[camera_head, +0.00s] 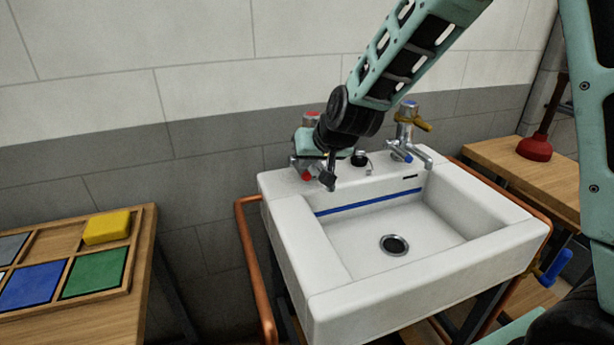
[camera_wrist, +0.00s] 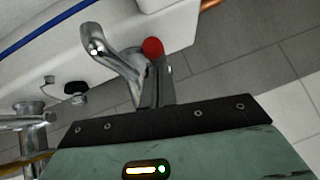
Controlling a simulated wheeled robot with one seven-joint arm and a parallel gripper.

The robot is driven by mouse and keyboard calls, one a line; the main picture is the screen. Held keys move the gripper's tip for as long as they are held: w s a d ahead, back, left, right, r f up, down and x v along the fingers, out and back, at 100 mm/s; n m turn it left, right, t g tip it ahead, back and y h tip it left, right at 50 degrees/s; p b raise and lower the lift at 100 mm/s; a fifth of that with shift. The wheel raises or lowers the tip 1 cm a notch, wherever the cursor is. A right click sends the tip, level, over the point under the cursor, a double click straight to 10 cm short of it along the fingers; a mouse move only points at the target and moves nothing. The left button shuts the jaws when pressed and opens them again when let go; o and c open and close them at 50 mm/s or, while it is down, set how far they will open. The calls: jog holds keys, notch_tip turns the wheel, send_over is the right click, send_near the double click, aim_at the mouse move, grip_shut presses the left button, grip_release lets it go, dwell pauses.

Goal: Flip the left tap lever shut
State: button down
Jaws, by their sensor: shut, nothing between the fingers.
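The left tap is chrome with red marks (camera_head: 306,175) and stands at the back left corner of the white sink (camera_head: 330,283). In the wrist view the left tap (camera_wrist: 145,85) shows its curved spout and a round red end. My gripper (camera_head: 308,143) is shut and empty, right at the upper part of this tap. It covers much of the tap, and I cannot make out the lever or whether it is touched. In the wrist view the dark edge of my gripper (camera_wrist: 165,120) hides the tap's upper part.
The right tap (camera_head: 405,135), with a brass lever and blue cap, stands to the right. A black plug (camera_head: 359,158) sits between the taps. A copper pipe (camera_head: 250,260) runs beside the sink. A wooden tray (camera_head: 143,222) is at left; a red plunger (camera_head: 535,148) is at right.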

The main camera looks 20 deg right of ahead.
jog(key=shift+s+f+t+b, duration=0.3)
jog(key=shift+f+t+b, duration=0.3)
jog(key=shift+b, duration=1.15)
jog(key=shift+r, duration=0.1)
